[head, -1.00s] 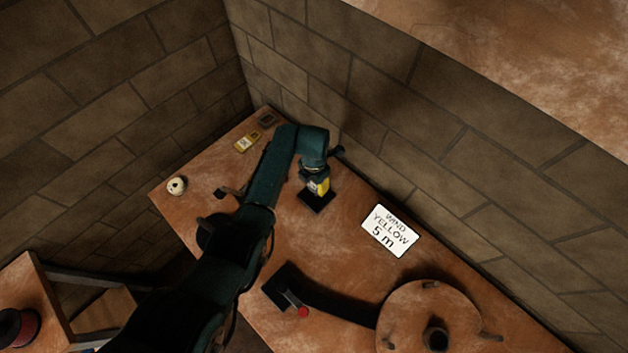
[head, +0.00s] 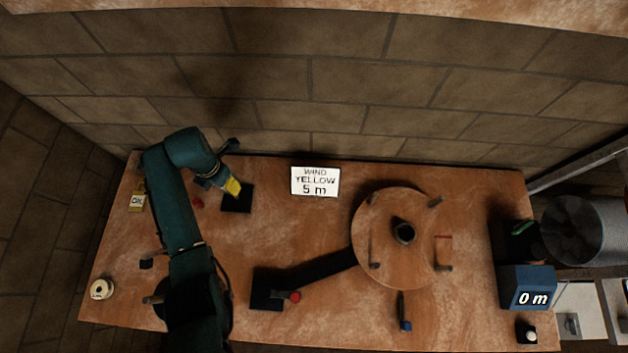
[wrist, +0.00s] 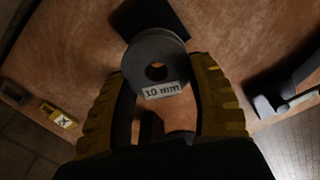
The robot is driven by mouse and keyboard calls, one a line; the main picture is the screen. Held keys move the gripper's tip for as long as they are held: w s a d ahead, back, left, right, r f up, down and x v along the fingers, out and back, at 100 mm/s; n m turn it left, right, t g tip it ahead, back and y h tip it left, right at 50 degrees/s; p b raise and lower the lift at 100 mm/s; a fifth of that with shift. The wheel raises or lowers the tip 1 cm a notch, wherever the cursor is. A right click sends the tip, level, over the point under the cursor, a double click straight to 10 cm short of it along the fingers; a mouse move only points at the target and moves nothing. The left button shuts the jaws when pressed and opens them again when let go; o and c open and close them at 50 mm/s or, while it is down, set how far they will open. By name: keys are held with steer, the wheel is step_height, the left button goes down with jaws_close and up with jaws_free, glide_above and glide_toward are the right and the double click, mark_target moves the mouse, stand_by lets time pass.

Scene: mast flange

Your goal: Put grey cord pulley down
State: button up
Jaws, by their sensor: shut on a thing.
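The grey cord pulley (wrist: 152,50) is a grey disc with a centre hole and a "10 mm" label. In the wrist view it sits between the two yellow fingers of my gripper (wrist: 160,74), which is shut on it. A black square pad (wrist: 165,16) shows just beyond the pulley, partly hidden by it. In the head view my gripper (head: 233,188) points down over the edge of the same black pad (head: 238,203). I cannot make out the pulley there, nor tell whether it touches the pad.
A sign (head: 315,181) reads "WIND YELLOW 5 m". A round pegged wooden disc (head: 378,225) is right of it. A counter (head: 529,297) reads "0 m".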

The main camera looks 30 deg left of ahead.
steer(key=d+f+m+b, duration=0.1)
steer(key=d+m, duration=0.2)
steer(key=d, duration=0.5)
steer(key=m+b, duration=0.2)
glide_above(276, 228)
step_height(276, 228, down, 4)
steer(key=r, duration=0.1)
step_height(276, 228, down, 10)
steer(key=shift+w+f+b, duration=0.15)
steer(key=shift+f+b, duration=0.1)
steer(key=shift+b, duration=0.1)
steer(key=o, duration=1.1)
steer(key=shift+f, duration=0.15)
steer(key=shift+o, duration=0.2)
step_height(276, 228, up, 12)
steer(key=p, duration=0.1)
steer(key=shift+r+p, duration=0.2)
steer(key=shift+p, duration=0.1)
